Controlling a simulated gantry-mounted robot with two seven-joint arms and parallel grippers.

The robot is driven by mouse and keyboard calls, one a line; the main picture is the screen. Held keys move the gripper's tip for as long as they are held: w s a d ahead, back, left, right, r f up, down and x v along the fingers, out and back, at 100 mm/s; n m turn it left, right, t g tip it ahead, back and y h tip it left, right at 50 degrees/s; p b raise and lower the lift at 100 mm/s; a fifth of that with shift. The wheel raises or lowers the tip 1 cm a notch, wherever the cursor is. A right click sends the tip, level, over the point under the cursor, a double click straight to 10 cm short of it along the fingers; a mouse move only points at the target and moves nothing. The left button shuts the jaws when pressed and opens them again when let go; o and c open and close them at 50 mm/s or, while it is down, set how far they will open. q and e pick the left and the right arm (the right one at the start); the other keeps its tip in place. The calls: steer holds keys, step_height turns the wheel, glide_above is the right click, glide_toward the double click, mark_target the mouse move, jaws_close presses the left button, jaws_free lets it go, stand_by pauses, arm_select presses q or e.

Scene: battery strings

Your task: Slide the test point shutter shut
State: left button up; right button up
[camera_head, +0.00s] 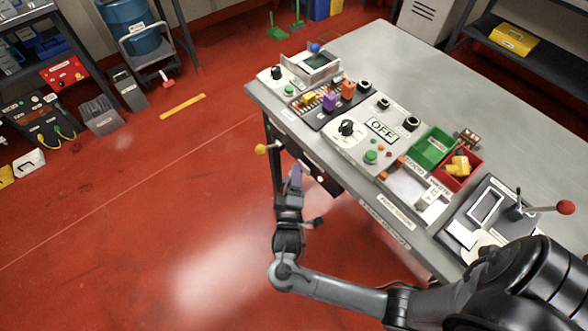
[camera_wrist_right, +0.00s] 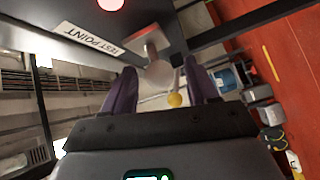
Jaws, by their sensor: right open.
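The test point unit is a dark panel (camera_head: 321,177) under the table's front edge, with a small red light. In the right wrist view its white "TEST POINT" label (camera_wrist_right: 92,39) is at upper left. A yellow ball knob (camera_head: 261,149) sticks out at the panel's left; it also shows in the right wrist view (camera_wrist_right: 175,100). A pale rounded part (camera_wrist_right: 158,72) is near the knob; I cannot tell whether it is the shutter or how far it is open. My right gripper (camera_head: 294,172), with purple fingers, is open in front of the panel, apart from the knob in the head view. My left gripper is not in view.
The grey table (camera_head: 365,55) carries switch panels, a green bin (camera_head: 432,147), a red bin (camera_head: 470,172) and a red-knobbed lever (camera_head: 563,207). A table leg (camera_head: 275,165) stands beside the knob. The red floor (camera_head: 150,215) left of the table is largely clear.

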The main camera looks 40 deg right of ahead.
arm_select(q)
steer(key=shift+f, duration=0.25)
arm_select(e)
steer(key=shift+x, duration=1.65)
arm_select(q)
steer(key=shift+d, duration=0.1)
